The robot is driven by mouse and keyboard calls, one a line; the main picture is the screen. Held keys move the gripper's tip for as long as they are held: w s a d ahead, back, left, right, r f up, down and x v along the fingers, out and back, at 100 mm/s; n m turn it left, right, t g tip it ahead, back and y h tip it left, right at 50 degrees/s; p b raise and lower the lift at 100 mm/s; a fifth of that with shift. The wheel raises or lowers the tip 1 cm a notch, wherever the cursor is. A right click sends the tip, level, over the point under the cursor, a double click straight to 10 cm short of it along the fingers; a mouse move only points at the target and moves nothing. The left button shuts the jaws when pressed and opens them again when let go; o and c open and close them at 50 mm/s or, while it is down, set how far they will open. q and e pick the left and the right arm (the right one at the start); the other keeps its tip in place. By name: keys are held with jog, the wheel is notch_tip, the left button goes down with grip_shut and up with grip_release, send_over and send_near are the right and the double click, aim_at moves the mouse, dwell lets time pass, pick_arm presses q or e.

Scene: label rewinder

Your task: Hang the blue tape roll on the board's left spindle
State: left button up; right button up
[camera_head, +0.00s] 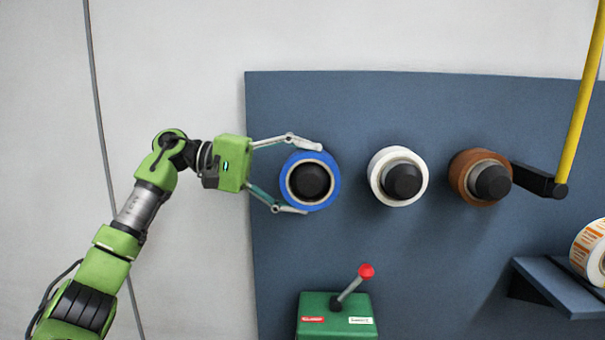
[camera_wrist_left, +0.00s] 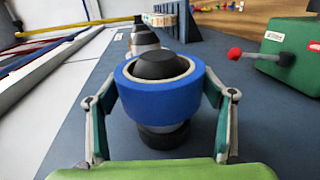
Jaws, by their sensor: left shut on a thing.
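The blue tape roll (camera_head: 333,185) is around the black-capped left spindle (camera_head: 310,181) on the dark blue board (camera_head: 410,110). My left gripper (camera_head: 313,179) comes from the left and is shut on the roll, one finger above it and one below. In the left wrist view the blue roll (camera_wrist_left: 160,97) sits between the two fingers, with the spindle's dark cap (camera_wrist_left: 160,66) showing through its top. A dark base (camera_wrist_left: 164,137) shows beyond the roll, at the board. My right gripper is in neither view.
A white roll (camera_head: 377,178) and a brown roll (camera_head: 461,172) hang on spindles to the right. A green box (camera_head: 337,325) with a red-knobbed lever (camera_head: 366,271) is below. A yellow bar (camera_head: 583,100) and a shelf (camera_head: 560,290) with a label roll (camera_head: 592,252) are at right.

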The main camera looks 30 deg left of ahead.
pick_arm(q)
jog(key=shift+w+a+r+p, duration=0.1)
jog(key=shift+w+a+p, duration=0.2)
jog(key=shift+w+p, duration=0.3)
jog(key=shift+w+a+r+p, duration=0.1)
jog(key=shift+w+a+p, duration=0.15)
jog(key=shift+w+p, duration=0.3)
jog(key=shift+w+a+f, duration=0.1)
jog(key=shift+w+a, duration=0.1)
jog(key=shift+w, duration=0.25)
jog(key=o, duration=1.3)
jog(key=shift+o, duration=0.2)
jog(key=shift+f, duration=0.1)
jog(key=p+v, duration=0.1)
jog(key=v, duration=0.6)
